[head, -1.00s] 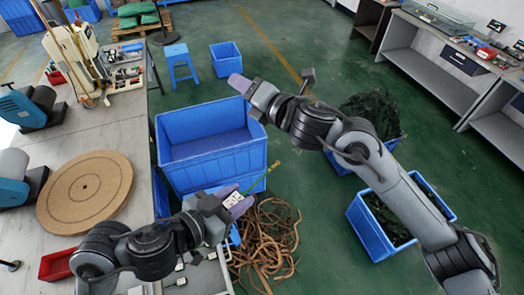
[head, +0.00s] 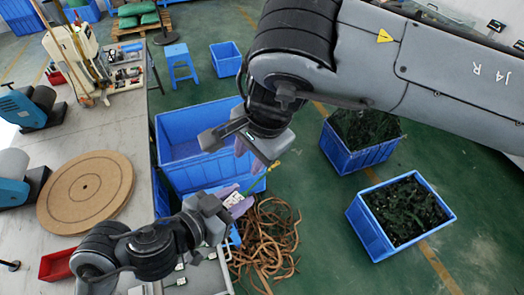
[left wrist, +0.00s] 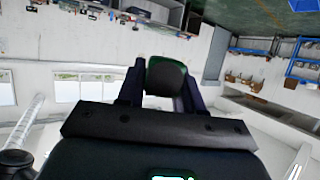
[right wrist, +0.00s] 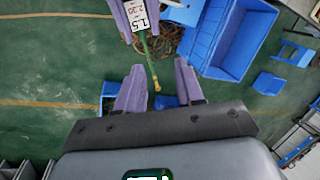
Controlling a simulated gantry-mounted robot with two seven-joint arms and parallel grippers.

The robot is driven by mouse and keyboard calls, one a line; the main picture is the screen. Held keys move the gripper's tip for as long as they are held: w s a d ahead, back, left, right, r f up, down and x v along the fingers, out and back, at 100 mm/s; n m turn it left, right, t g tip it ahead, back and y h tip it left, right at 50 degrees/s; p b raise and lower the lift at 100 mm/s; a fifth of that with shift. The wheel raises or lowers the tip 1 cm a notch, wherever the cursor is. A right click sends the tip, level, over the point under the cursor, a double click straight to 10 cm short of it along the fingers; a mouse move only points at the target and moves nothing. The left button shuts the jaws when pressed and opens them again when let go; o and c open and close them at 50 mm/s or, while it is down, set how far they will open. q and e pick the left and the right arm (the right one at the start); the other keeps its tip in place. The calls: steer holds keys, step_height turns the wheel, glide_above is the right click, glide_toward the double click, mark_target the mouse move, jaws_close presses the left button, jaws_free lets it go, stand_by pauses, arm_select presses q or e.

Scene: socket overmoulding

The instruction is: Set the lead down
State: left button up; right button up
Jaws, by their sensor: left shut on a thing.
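The green lead (right wrist: 145,45) has a yellow-brown tip and a white label (right wrist: 138,16) printed with numbers. My left gripper (head: 237,200) is shut on the labelled end of the lead, beside the blue bin; the free end points up and right in the head view (head: 250,184). In the left wrist view a dark block (left wrist: 166,78) fills the space between the fingers. My right gripper (right wrist: 160,72) is open, with purple fingers spread. The lead's tip shows between these fingers in the right wrist view; I cannot tell if it touches them.
A large blue bin (head: 178,122) stands behind the grippers. Brown strips (head: 268,235) lie heaped on the floor below. Two bins of dark scrap (head: 357,207) stand at right. The grey bench (head: 135,120) with a round board (head: 85,192) runs along the left.

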mark_target(252, 187)
steer(key=shift+n+h, duration=0.3)
steer(key=shift+h, duration=0.1)
steer(key=f, duration=0.7)
steer(key=w+f, duration=0.1)
steer(key=f, duration=0.3)
steer(key=shift+d, duration=0.15)
jaws_close()
arm_select(q)
steer(key=o, duration=1.1)
steer(key=shift+f, duration=0.1)
